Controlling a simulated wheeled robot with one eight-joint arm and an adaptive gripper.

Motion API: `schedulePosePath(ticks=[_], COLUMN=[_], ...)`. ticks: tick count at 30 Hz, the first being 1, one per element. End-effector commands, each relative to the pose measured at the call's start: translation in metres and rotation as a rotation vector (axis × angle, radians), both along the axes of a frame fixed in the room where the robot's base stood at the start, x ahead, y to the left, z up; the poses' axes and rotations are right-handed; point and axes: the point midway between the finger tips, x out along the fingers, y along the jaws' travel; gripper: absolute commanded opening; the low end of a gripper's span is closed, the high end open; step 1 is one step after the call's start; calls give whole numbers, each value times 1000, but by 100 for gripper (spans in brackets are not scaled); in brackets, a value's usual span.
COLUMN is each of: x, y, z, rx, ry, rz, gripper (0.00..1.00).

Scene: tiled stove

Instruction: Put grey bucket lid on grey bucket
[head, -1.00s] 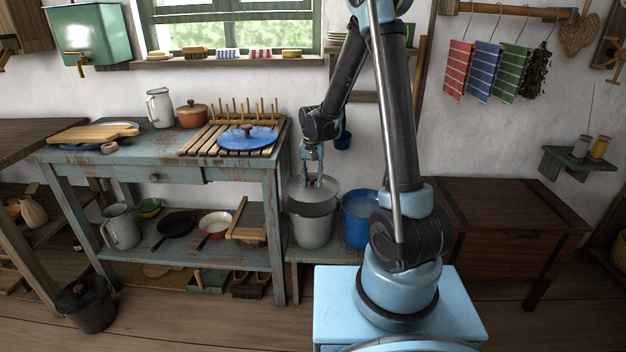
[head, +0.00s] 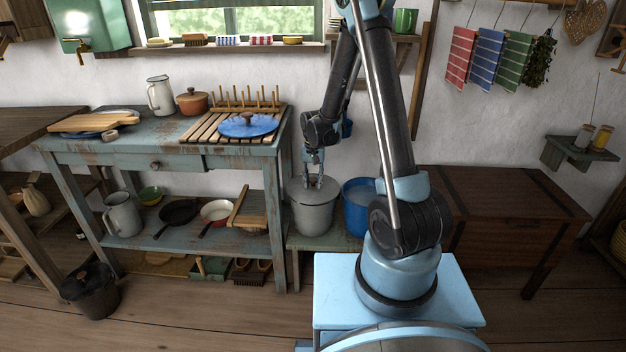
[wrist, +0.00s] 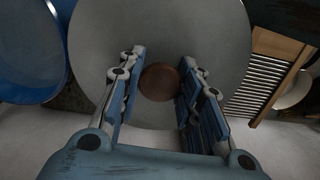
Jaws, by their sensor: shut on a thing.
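The grey bucket (head: 312,215) stands on a low bench, left of a blue bucket. The grey bucket lid (head: 322,191) lies over its mouth and looks about level; whether it is fully seated all round I cannot tell. My gripper (head: 313,184) is above the lid, pointing down, with its fingers at the lid's knob. In the wrist view the lid (wrist: 215,45) is a wide grey disc. Its round brown knob (wrist: 159,82) is between the two fingers of my gripper (wrist: 158,88), which are shut on it. The bucket's body is hidden under the lid in the wrist view.
The blue bucket (head: 359,212) stands close on the right; it also shows in the wrist view (wrist: 30,50). The worktable (head: 275,160) with a blue lid (head: 247,126) is close on the left. A wooden chest (head: 490,225) stands further right.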

Motion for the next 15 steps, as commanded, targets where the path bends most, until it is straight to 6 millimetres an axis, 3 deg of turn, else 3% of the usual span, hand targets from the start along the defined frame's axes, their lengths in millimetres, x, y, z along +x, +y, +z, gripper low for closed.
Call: schedulePosePath(ticks=[8,9,12,15], x=[0,0,0,0], y=[0,0,0,0], z=[-1,-1,-1,-1], rx=[0,0,0,0], ry=[0,0,0,0], rz=[0,0,0,0], gripper=[3,37,56,56])
